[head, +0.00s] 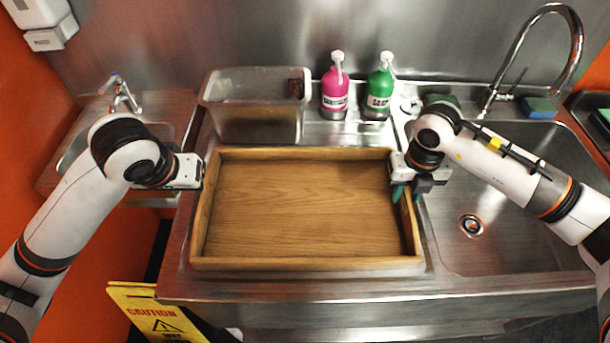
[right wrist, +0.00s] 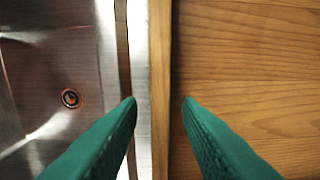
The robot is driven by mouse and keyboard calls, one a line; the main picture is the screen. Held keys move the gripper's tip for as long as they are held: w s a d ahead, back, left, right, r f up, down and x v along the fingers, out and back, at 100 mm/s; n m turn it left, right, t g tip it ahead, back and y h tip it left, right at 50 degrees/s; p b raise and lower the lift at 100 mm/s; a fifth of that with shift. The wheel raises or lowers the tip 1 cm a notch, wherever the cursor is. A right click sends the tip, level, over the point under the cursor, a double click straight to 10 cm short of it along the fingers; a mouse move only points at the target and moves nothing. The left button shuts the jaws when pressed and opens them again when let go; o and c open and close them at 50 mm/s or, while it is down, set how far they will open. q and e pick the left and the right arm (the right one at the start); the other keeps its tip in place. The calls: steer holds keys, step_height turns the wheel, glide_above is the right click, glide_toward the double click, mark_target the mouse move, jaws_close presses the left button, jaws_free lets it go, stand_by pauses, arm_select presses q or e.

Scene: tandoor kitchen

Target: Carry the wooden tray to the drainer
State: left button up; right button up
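The wooden tray (head: 305,205) lies flat and empty on the steel counter, left of the big sink. In the right wrist view its side wall (right wrist: 160,90) runs between my right gripper's green fingers. My right gripper (head: 407,192) is open at the tray's right wall, one finger on each side, with gaps showing between fingers and wall. My left gripper (head: 199,172) is at the tray's left wall; its fingers are hidden or too small to tell their state. The steel surface under the tray (head: 430,262) shows a raised rim; I cannot tell whether this is the drainer.
A clear plastic tub (head: 255,110), a pink bottle (head: 335,92) and a green bottle (head: 379,92) stand behind the tray. The big sink (head: 500,200) with its tall tap (head: 575,50) is at right. A yellow caution sign (head: 155,312) stands below, front left.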

step_height(320, 180, up, 10)
stand_by(0.3)
steer(key=shift+s+f, duration=0.1)
stand_by(0.4)
